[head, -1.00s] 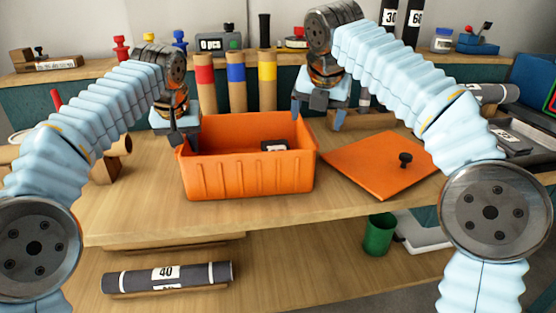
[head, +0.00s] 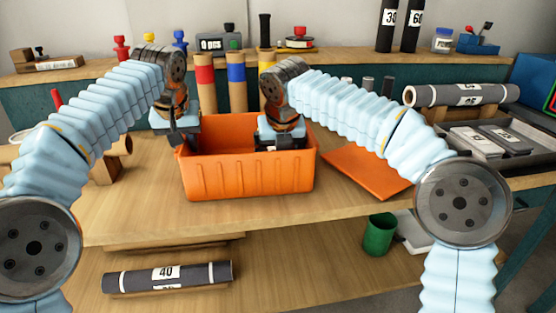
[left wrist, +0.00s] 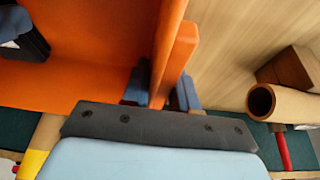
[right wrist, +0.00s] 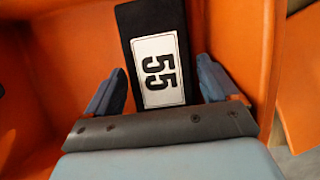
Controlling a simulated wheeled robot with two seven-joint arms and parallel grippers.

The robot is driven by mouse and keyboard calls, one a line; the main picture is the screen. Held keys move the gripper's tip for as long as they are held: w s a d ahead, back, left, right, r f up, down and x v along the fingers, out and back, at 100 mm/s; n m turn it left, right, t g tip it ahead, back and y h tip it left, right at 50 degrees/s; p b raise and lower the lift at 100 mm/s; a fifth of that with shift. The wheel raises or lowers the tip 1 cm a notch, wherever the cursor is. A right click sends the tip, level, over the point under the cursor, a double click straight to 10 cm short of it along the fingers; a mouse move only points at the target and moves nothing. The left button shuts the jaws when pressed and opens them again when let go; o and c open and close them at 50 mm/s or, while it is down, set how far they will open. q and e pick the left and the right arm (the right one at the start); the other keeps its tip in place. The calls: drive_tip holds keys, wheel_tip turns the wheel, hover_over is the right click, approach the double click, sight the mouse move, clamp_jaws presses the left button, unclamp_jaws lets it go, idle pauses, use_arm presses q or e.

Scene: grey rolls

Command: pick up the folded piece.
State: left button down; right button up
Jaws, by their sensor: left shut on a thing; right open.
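The folded piece, dark with a white "55" label, shows in the right wrist view (right wrist: 160,65). It lies inside the orange bin (head: 245,177), toward the bin's right end. My right gripper (right wrist: 162,78) is open, with one finger on each side of the piece. In the head view the right gripper (head: 281,142) is down in the bin and hides most of the piece. My left gripper (head: 181,138) is at the bin's left wall. In the left wrist view (left wrist: 161,90) its fingers are shut on that wall's rim.
An orange flat panel (head: 365,172) lies right of the bin, partly behind my right arm. A grey tray (head: 470,149) with labelled dark pieces is at the far right. A roll marked 40 (head: 167,277) lies on the lower shelf, with a green cup (head: 379,234) to its right.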

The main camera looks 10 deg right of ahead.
drive_tip(key=shift+w+f, duration=0.2)
drive_tip(key=shift+f, duration=0.25)
drive_tip(key=c, duration=0.8)
drive_tip(key=shift+r, duration=0.1)
drive_tip(key=shift+c, duration=0.2)
